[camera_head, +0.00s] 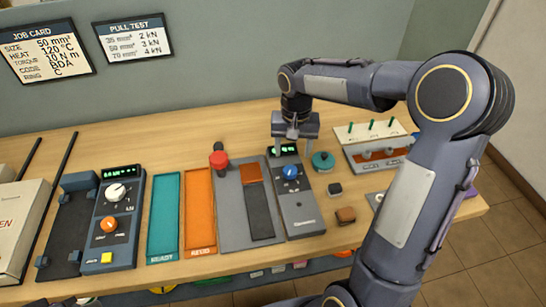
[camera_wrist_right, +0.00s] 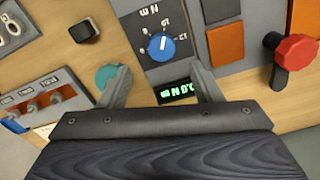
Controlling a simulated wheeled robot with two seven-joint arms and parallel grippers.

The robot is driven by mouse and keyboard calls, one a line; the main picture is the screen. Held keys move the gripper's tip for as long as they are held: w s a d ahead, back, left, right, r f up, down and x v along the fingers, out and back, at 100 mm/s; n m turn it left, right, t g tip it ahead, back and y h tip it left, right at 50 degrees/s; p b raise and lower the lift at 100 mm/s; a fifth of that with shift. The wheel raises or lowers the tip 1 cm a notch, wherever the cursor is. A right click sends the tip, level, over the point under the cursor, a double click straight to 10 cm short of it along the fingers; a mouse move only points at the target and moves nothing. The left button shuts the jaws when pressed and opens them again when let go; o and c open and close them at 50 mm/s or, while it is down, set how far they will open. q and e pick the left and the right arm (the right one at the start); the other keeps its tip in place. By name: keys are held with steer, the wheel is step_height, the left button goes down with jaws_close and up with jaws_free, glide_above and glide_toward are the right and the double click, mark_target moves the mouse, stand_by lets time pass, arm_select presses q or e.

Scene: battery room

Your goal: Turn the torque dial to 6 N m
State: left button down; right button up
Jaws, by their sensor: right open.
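The torque dial is a blue round knob (camera_head: 289,172) with a white pointer mark, on a dark grey unit (camera_head: 304,213). In the right wrist view the blue dial (camera_wrist_right: 161,47) shows between printed scale numbers, with its pointer near the top of that picture. A lit green display (camera_wrist_right: 177,92) sits at the unit's far end; its reading is too small to be sure of. My right gripper (camera_head: 290,148) is open and empty over the display end, its fingers (camera_wrist_right: 160,76) spread to either side, short of the dial. My left gripper is not in view.
A red-topped knob (camera_head: 218,160) stands left of the unit, and a teal round piece (camera_head: 323,161) lies close on its right. Small dark and brown blocks (camera_head: 345,215) lie to the right. The wall job card (camera_head: 45,50) reads torque 10 N m.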

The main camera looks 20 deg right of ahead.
mark_target(290, 170)
steer(key=shift+w+f, duration=0.2)
steer(key=shift+f, duration=0.15)
steer(key=shift+f+p, duration=0.3)
steer(key=shift+f, duration=3.3)
steer(key=shift+a, duration=0.1)
steer(key=c, duration=1)
